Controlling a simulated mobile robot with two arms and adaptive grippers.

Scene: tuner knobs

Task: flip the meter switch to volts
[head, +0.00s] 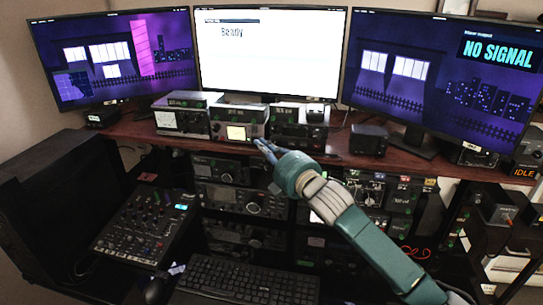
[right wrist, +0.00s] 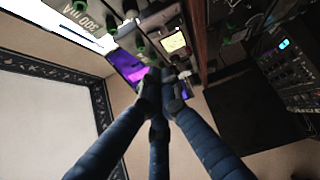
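A small box with a lit cream meter face (head: 237,132) stands on the shelf below the middle screen. A lit meter also shows in the right wrist view (right wrist: 174,42), above the fingertips, with green-marked controls around it. The meter switch is too small to make out. My right gripper (head: 262,146) is just below and right of the lit box, its arm coming from the lower right. In the right wrist view its fingers (right wrist: 165,82) converge with tips together, and nothing shows between them. I cannot tell whether they touch a control. My left gripper is out of view.
More boxes stand beside it on the shelf (head: 125,128), with radio units (head: 220,170) racked below. A mixer (head: 148,225) and keyboard (head: 245,283) lie in front. Three monitors stand behind; the middle one (head: 270,70) reads "Ready", the right one (head: 440,75) "NO SIGNAL".

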